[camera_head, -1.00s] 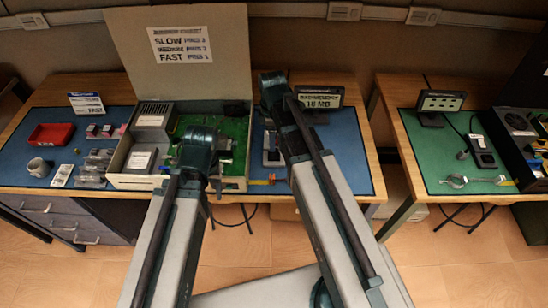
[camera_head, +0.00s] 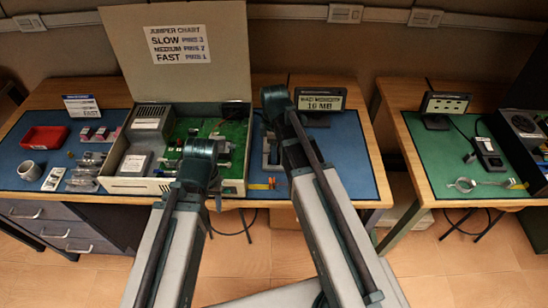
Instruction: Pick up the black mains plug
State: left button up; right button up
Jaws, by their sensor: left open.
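A small black thing (camera_head: 470,157) lies on the green mat of the right table, beside a grey and black device (camera_head: 488,152). It may be the black mains plug, but it is too small to tell. My left gripper (camera_head: 217,200) shows only as a small dark part beside my left arm, at the left table's front edge. It is open and apart from the black thing, far to its left. My right gripper is hidden behind my right arm, which reaches over the left table's blue mat.
An open computer case (camera_head: 125,184) with a green board stands on the left table (camera_head: 345,204). A red tray (camera_head: 43,138) and a mug (camera_head: 30,169) are left of it. A gap separates it from the right table (camera_head: 420,207), which bears a small display (camera_head: 445,104) and a metal ring (camera_head: 464,185).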

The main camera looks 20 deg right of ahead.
grip_shut()
jog(key=shift+r, duration=0.1)
notch_tip(320, 180, up, 10)
jog(key=p, duration=1)
